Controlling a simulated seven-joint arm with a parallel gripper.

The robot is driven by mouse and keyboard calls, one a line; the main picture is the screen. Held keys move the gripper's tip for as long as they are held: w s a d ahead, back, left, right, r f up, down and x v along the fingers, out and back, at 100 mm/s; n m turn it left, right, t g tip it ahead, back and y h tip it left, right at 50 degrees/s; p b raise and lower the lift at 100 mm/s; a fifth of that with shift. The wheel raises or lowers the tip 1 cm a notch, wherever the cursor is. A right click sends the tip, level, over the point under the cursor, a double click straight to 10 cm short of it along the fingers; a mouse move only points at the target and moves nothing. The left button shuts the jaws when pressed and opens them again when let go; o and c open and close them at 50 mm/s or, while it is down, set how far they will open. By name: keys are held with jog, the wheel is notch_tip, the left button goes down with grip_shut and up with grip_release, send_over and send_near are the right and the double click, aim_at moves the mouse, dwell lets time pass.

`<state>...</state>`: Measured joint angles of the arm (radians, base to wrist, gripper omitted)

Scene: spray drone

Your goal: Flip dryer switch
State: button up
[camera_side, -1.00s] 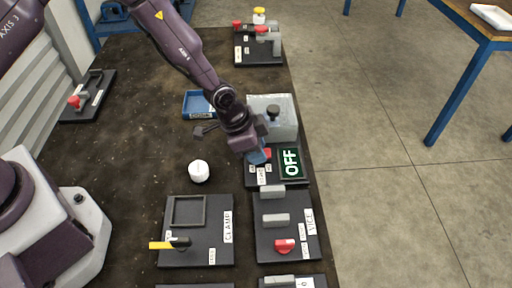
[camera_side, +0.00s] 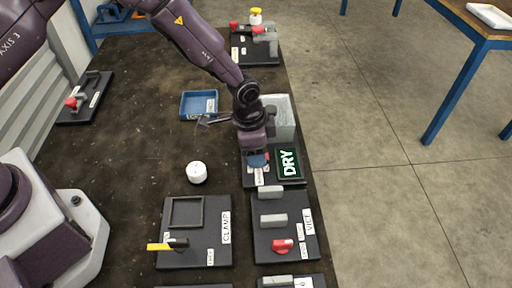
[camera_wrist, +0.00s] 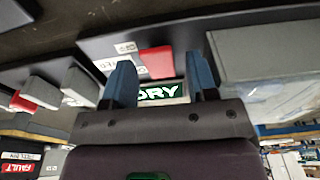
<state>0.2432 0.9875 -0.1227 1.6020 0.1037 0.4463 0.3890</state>
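The dryer station is a dark base with a display (camera_side: 289,163) that reads DRY in white on green; it also shows in the wrist view (camera_wrist: 160,92). The dryer's red switch (camera_wrist: 157,62) is in front of my fingers in the wrist view. In the side view only a bit of its red shows beside my fingertips. My gripper (camera_side: 258,160) points down over the label end of the base. Its two blue fingers (camera_wrist: 161,82) stand apart, with the red switch seen in the gap. Whether a finger touches the switch is hidden.
A pale translucent box (camera_side: 284,118) stands right behind my gripper. A blue tray (camera_side: 199,105) and a white round knob (camera_side: 197,172) lie to the left. The clamp (camera_side: 195,240) and vice (camera_side: 285,228) stations are nearer.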

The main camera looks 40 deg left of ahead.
notch_tip(320, 180, up, 13)
jog(key=s+a, duration=0.1)
dwell(0.7)
jog(key=shift+s+a+f, duration=0.1)
jog(key=s+a+r+n+t, duration=0.2)
jog(key=s+a+r+n, duration=0.2)
jog(key=s+a+r, duration=0.3)
jog(key=s+a+r+n+t+y, duration=0.1)
jog(key=s+a+r+n, duration=0.4)
jog(key=s+r, duration=0.8)
jog(key=s+a+t, duration=0.1)
jog(key=s+a, duration=0.2)
jog(key=shift+t, duration=0.3)
